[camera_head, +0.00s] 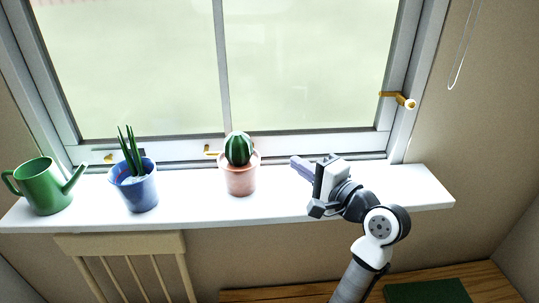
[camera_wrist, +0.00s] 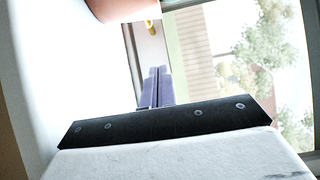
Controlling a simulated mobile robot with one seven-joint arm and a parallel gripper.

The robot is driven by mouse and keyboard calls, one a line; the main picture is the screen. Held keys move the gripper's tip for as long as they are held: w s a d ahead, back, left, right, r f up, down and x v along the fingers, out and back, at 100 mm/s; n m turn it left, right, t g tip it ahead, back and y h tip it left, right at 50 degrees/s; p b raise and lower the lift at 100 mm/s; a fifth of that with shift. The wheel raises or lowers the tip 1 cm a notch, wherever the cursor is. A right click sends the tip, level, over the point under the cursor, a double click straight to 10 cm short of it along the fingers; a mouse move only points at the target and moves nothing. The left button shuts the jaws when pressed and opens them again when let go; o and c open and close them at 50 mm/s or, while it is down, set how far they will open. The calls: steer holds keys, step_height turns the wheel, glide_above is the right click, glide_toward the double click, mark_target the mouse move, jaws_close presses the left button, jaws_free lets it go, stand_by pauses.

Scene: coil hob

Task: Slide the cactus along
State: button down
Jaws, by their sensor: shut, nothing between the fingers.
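A round green cactus with pale stripes (camera_head: 239,148) stands upright in a terracotta pot (camera_head: 240,181) on the white windowsill (camera_head: 300,208), near its middle. My gripper (camera_head: 294,161) is to the right of the pot, over the sill, with a clear gap between fingertips and pot. Its purple-grey fingers are shut with nothing between them and point left toward the window side. In the wrist view the shut fingers (camera_wrist: 157,75) show in the middle, and part of the pot (camera_wrist: 122,8) shows at the top. The cactus itself is out of that view.
A blue pot with a spiky plant (camera_head: 138,190) stands left of the cactus, and a green watering can (camera_head: 45,186) at the far left. The window (camera_head: 225,70) rises behind. The sill is free between the blue pot and terracotta pot, and at its right end.

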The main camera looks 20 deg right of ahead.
mark_target(256, 171)
steer(key=p+x, duration=0.2)
steer(key=x, duration=0.7)
steer(key=shift+w+a+r+p, duration=0.15)
steer(key=shift+w+a+p, duration=0.05)
steer(key=shift+w+p, duration=0.1)
steer(key=shift+s+a+p, duration=0.5)
steer(key=shift+s+a, duration=0.6)
steer(key=shift+s, duration=0.05)
steer(key=shift+s+a, duration=0.25)
steer(key=shift+a, duration=0.05)
steer(key=s+a+p, duration=0.1)
steer(key=s+a, duration=0.1)
steer(key=a, duration=0.1)
steer(key=shift+s+p, duration=0.35)
steer(key=shift+s, duration=0.05)
steer(key=shift+s+a, duration=0.3)
steer(key=shift+a, duration=0.1)
steer(key=shift+d, duration=0.1)
steer(key=shift+w+f, duration=0.15)
steer(key=shift+f, duration=0.05)
steer(key=shift+r, duration=0.1)
